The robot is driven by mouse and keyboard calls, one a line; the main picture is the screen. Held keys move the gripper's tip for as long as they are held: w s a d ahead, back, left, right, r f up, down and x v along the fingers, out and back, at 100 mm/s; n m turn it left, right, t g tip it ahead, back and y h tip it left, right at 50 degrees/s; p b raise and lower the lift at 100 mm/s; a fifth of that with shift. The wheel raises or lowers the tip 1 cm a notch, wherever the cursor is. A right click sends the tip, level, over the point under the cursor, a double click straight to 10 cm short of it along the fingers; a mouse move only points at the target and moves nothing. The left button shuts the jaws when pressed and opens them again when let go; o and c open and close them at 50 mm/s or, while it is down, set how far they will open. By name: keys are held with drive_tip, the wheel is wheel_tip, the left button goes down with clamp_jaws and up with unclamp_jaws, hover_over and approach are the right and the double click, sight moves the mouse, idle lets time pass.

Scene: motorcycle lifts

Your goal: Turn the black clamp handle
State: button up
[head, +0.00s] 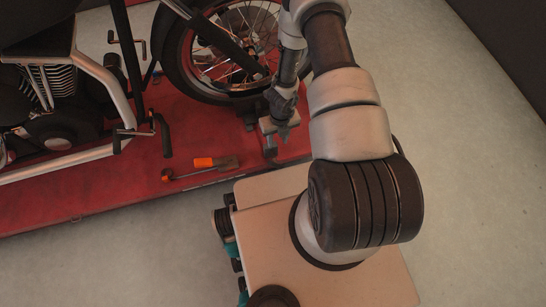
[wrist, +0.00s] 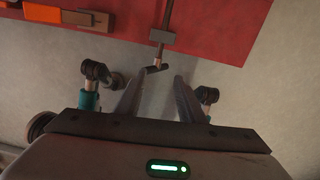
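The black clamp handle (wrist: 155,69) is a short dark bar with a lighter, brownish end. It shows in the wrist view at the end of a rod and dark block (wrist: 163,37) at the red lift's edge. In the head view the clamp (head: 270,150) is small and partly hidden by my arm. My gripper (wrist: 159,78) is open, with one finger on each side of the handle's near end. I see no clear contact. In the head view my gripper (head: 273,126) points down above the lift's edge, its fingers hard to make out.
A motorcycle with a spoked wheel (head: 240,50) stands on the red lift (head: 100,205). An orange-handled tool (head: 204,162) and a screwdriver (head: 168,174) lie left of the clamp; orange also shows in the wrist view (wrist: 42,13). Grey floor (head: 460,140) is clear at right.

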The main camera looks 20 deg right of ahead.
sight(275, 159)
drive_tip(key=shift+m, duration=0.3)
drive_tip(key=f+b, duration=0.1)
drive_tip(key=f, duration=0.4)
drive_tip(key=f+b, duration=0.2)
drive_tip(key=f, duration=0.4)
drive_tip(key=a+f+b, duration=0.1)
drive_tip(key=f+b, duration=0.1)
drive_tip(key=f, duration=0.4)
drive_tip(key=shift+s+a, duration=0.1)
drive_tip(key=shift+c, duration=0.5)
clamp_jaws()
